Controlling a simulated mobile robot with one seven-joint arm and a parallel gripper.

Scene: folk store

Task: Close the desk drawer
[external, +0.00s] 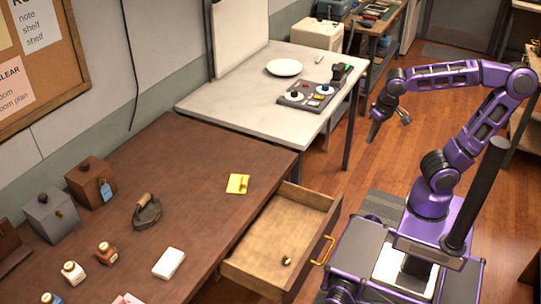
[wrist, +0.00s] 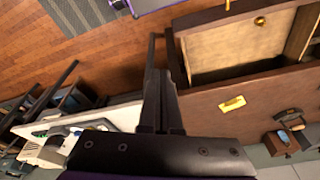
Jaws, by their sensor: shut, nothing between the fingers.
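The desk drawer (external: 275,238) is pulled well out of the dark wooden desk (external: 190,190), its pale interior exposed. Its brown front (external: 315,252) carries a brass handle (external: 322,250). A small brass object (external: 286,261) lies inside near the front. In the wrist view the open drawer (wrist: 225,55) is at upper right, with its handle (wrist: 229,4) at the top edge. My gripper (external: 374,137) is shut and empty, raised in the air beyond the drawer, apart from it. Its dark fingers also show in the wrist view (wrist: 160,75).
A yellow note (external: 238,184) lies on the desk near the drawer. An iron (external: 147,212), boxes and small bottles stand farther left. A white table (external: 245,85) with a plate and control panel adjoins the desk. The wooden floor (external: 390,150) around my gripper is open.

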